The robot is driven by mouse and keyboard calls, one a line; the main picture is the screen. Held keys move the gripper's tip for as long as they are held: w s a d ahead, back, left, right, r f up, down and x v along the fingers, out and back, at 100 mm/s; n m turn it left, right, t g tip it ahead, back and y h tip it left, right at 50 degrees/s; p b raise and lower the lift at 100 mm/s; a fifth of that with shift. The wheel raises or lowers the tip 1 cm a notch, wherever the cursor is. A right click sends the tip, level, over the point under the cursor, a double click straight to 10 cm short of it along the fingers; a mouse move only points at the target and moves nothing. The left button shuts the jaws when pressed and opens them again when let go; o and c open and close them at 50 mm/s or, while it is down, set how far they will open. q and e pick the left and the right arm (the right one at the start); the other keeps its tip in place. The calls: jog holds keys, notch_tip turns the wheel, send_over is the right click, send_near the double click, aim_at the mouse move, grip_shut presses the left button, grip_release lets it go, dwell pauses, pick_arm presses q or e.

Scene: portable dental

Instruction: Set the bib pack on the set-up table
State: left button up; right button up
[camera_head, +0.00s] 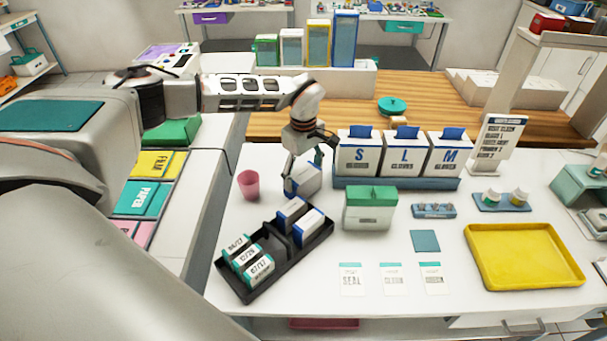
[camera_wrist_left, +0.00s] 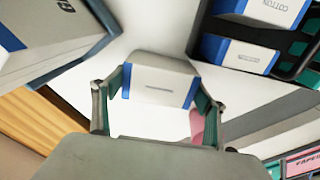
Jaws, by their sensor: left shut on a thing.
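My left gripper (camera_head: 303,172) comes in from above, behind the black tray, and is shut on a white box with blue ends, which looks like the bib pack (camera_head: 306,182). In the left wrist view the bib pack (camera_wrist_left: 160,83) sits between the two green-padded fingers, its small label too small to read. I cannot tell whether its underside touches the white set-up table (camera_head: 385,237) or is a little above it. My right gripper is not in view.
The black tray (camera_head: 288,254) holds similar blue-and-white boxes and several rolls. A pink cup (camera_head: 249,185) stands left of the gripper. The S, L, M glove boxes (camera_head: 358,153) and a green-lidded box (camera_head: 370,208) stand to the right. A yellow tray (camera_head: 524,256) lies far right.

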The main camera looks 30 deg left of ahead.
aim_at(303, 173)
pick_arm(q)
jog(key=shift+f, duration=0.15)
jog(key=o, duration=1.1)
jog(key=shift+f, duration=0.1)
notch_tip(303, 173, up, 12)
jog(key=shift+r+b, duration=0.2)
jog(key=shift+b, duration=0.2)
jog(key=shift+f, duration=0.1)
